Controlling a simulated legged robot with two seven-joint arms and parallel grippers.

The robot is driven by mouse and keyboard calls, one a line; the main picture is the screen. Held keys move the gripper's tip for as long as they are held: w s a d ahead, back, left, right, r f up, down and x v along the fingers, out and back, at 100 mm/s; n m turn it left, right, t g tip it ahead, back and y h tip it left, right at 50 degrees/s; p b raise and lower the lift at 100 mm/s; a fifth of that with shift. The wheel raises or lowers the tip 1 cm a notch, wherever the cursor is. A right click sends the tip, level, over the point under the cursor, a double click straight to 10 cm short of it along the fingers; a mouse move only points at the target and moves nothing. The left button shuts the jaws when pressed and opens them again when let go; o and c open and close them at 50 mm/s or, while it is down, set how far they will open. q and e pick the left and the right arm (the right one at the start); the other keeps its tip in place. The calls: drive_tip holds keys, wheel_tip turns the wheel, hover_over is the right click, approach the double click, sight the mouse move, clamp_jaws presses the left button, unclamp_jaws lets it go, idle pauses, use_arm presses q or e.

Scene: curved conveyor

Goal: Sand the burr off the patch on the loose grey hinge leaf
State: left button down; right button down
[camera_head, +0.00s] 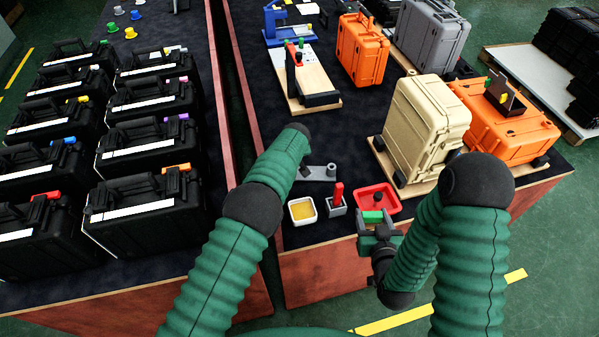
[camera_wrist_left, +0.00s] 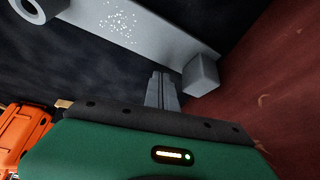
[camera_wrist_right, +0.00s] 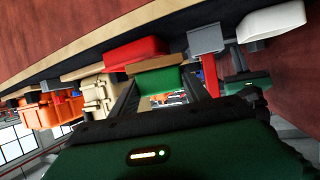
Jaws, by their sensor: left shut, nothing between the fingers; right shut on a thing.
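The grey hinge leaf (camera_head: 317,174) lies on the dark worktop, partly behind my left arm in the head view. In the left wrist view the leaf (camera_wrist_left: 160,28) shows a patch of white specks (camera_wrist_left: 118,22), a ring at one end and a small grey block (camera_wrist_left: 201,75) at its edge. My left gripper (camera_wrist_left: 162,88) is shut and empty beside the leaf; the head view hides it. My right gripper (camera_head: 376,232) is shut on a green block (camera_head: 373,217), near the red tray at the front edge. The green block (camera_wrist_right: 158,80) has a tan side in the right wrist view.
A red tray (camera_head: 393,207), a white dish (camera_head: 303,220) with yellow contents and a red-handled tool (camera_head: 337,192) in a grey holder stand along the front. A beige case (camera_head: 428,120) and orange cases (camera_head: 362,50) stand behind. Black cases (camera_head: 150,205) fill the left table.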

use_arm(q)
drive_tip(key=shift+f+b, duration=0.4)
drive_tip(key=shift+f, duration=0.25)
use_arm(e)
drive_tip(key=shift+f, duration=0.45)
